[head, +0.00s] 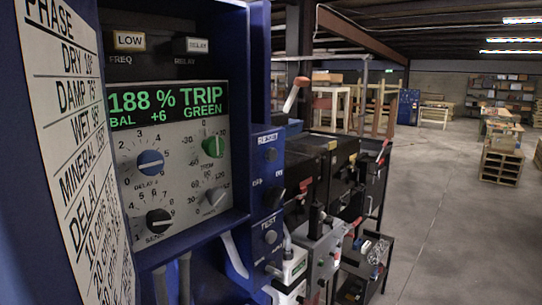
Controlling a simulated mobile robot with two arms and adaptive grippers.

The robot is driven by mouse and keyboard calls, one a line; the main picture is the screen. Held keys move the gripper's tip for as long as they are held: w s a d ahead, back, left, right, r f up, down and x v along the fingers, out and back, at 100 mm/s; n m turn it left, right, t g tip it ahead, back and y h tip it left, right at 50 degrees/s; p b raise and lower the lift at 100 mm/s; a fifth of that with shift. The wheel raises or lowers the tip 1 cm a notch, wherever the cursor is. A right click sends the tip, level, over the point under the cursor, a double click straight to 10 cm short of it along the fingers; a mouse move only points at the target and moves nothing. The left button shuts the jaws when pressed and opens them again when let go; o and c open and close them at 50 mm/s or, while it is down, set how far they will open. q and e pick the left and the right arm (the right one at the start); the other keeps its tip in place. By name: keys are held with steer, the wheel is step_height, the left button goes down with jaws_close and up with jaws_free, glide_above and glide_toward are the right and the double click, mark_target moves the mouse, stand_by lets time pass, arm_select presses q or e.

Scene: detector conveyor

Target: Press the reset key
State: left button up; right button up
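A blue control box (262,190) stands just right of the detector panel. Near its top is a label that looks like RESET (267,139), with a round dark reset key (271,155) below it. Lower down, a TEST label (268,222) sits above another round key (271,237). The detector display (165,104) shows green text: 188 % TRIP, BAL +6, GREEN. Neither of my grippers is in view, and nothing covers the reset key.
Dials, including a blue knob (150,162) and a green knob (213,146), fill the panel under the display. A chart (75,110) covers the left side. Dark cases (320,160) and equipment crowd behind the control box.

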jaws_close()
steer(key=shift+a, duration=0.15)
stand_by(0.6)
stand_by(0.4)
